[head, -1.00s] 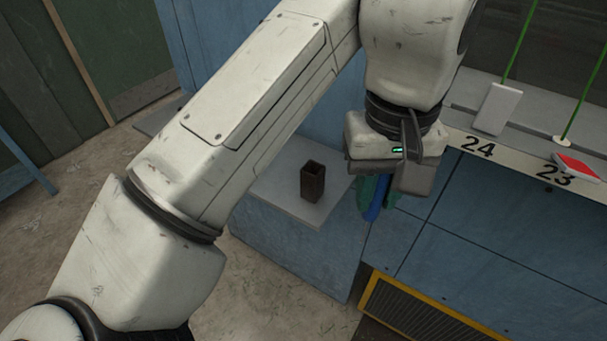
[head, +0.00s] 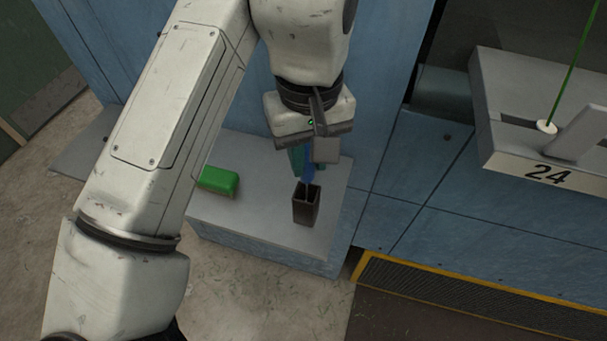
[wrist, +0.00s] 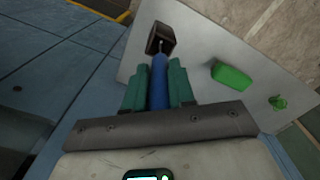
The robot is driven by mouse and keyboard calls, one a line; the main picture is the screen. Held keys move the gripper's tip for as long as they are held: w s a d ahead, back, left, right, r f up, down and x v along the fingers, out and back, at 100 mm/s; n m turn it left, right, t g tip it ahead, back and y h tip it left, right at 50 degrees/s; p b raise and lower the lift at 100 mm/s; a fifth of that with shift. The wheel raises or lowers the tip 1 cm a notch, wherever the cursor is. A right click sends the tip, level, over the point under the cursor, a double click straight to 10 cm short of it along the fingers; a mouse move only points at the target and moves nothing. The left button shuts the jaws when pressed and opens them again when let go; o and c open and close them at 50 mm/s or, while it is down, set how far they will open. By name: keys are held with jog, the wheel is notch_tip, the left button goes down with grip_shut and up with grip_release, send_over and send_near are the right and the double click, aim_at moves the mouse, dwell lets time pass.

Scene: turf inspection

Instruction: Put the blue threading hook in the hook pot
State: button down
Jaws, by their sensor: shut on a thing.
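My gripper (head: 303,163) has teal fingers and is shut on the blue threading hook (head: 309,172), just above the hook pot. The hook's blue handle (wrist: 159,84) sits between both fingers in the wrist view, its thin metal shank pointing at the pot. The hook pot (head: 306,210) is a dark brown, square, open-topped holder standing upright on a grey shelf (head: 260,225). It also shows at the top of the wrist view (wrist: 154,41). The shank's end overlaps the pot's mouth in both views; I cannot tell how far inside it is.
A green block (head: 219,181) lies on the shelf left of the pot. A small green item (wrist: 278,102) shows beyond it in the wrist view. A blue panelled wall (head: 390,215) stands right of the shelf. A grey ledge marked 24 (head: 548,172) is at far right.

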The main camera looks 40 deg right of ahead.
aim_at(307, 180)
jog(key=shift+f, duration=2.85)
jog(key=c, duration=0.9)
grip_release()
jog(key=shift+r, duration=0.1)
jog(key=shift+c, duration=0.2)
notch_tip(307, 180, up, 12)
jog(key=shift+r, duration=0.2)
